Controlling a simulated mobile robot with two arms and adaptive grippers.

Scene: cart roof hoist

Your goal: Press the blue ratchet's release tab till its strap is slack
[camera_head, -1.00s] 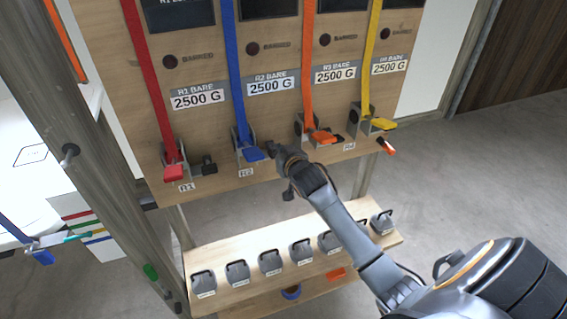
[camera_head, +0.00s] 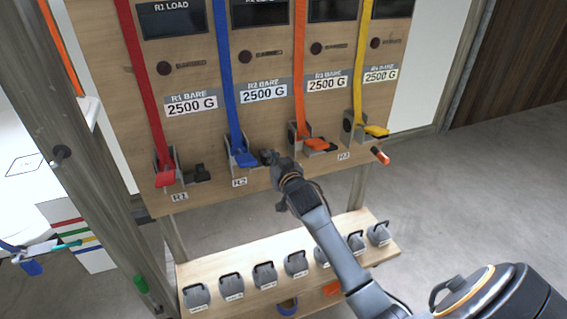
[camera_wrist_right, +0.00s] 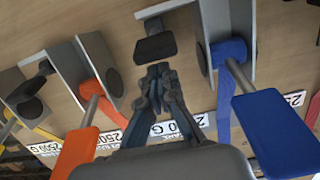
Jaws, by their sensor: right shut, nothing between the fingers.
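The blue ratchet (camera_head: 240,153) sits on the wooden board above the R2 label, its blue strap (camera_head: 229,80) running straight up. Its blue handle (camera_wrist_right: 275,133) is large at the right of the wrist view. Its black release tab (camera_wrist_right: 155,46) sticks out beside the grey bracket; in the head view the tab (camera_head: 267,156) is right of the handle. My right gripper (camera_wrist_right: 158,72) is shut and empty, its fingertips close to the tab's edge in the wrist view; I cannot tell if they touch. My left gripper is not in view.
The red ratchet (camera_head: 166,174), orange ratchet (camera_head: 314,144) and yellow ratchet (camera_head: 374,131) share the board. A lower shelf (camera_head: 250,264) holds several grey weights. A wooden post (camera_head: 75,150) stands at left. The floor at right is clear.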

